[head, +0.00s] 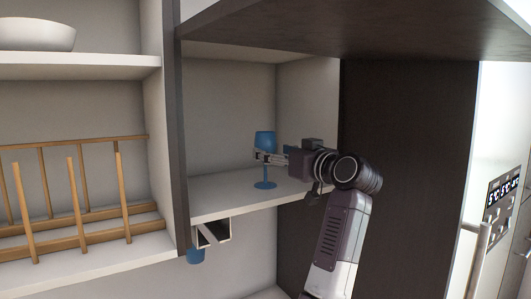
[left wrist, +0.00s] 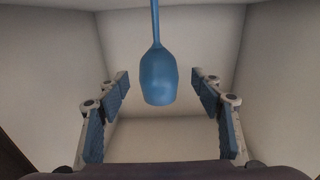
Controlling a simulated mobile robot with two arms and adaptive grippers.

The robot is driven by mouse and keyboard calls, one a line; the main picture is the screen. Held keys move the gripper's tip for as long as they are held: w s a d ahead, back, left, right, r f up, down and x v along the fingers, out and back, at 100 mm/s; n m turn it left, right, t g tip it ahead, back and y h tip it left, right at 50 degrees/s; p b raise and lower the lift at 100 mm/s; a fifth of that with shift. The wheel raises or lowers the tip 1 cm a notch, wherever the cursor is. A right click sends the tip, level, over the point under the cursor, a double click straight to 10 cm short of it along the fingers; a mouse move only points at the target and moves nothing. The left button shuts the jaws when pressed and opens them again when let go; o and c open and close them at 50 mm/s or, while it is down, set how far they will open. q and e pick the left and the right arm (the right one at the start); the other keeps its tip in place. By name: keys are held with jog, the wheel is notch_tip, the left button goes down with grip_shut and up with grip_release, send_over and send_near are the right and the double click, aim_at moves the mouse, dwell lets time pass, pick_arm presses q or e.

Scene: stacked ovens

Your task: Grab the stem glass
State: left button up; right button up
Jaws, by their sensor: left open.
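A blue stem glass (head: 265,140) stands upright on the cabinet's middle shelf, near the right side of the open compartment. My left gripper (head: 264,156) is open and reaches in from the right, at the height of the lower bowl and upper stem. In the left wrist view the glass (left wrist: 158,75) appears upside down, between the two spread fingers (left wrist: 161,84). Gaps show on both sides of it, and no finger is seen touching it. The glass's foot is out of that view. My right gripper is not in view.
The shelf (head: 225,197) around the glass is otherwise bare. A dark divider (head: 175,130) stands to its left, and a dark panel (head: 405,140) to the right. A wooden rack (head: 75,200) and a white bowl (head: 35,35) are on the left shelves. A raised door (head: 370,25) hangs above.

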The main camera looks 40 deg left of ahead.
aim_at(272, 151)
pick_arm(q)
jog(key=shift+w+a+r+p, duration=0.2)
jog(key=shift+w+a+p, duration=0.05)
jog(key=shift+a+p, duration=0.3)
jog(key=shift+w+a+r+p, duration=0.2)
jog(key=shift+a+p, duration=0.2)
jog(key=shift+a, duration=0.2)
jog(key=a, duration=0.2)
jog(key=a+p, duration=0.1)
jog(key=shift+w+f, duration=0.4)
jog(key=shift+d, duration=0.2)
jog(key=shift+c, duration=1.8)
jog(key=c, duration=0.9)
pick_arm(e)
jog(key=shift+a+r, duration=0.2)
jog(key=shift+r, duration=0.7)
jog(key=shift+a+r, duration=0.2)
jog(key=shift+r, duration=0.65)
pick_arm(q)
jog(key=shift+r, duration=0.1)
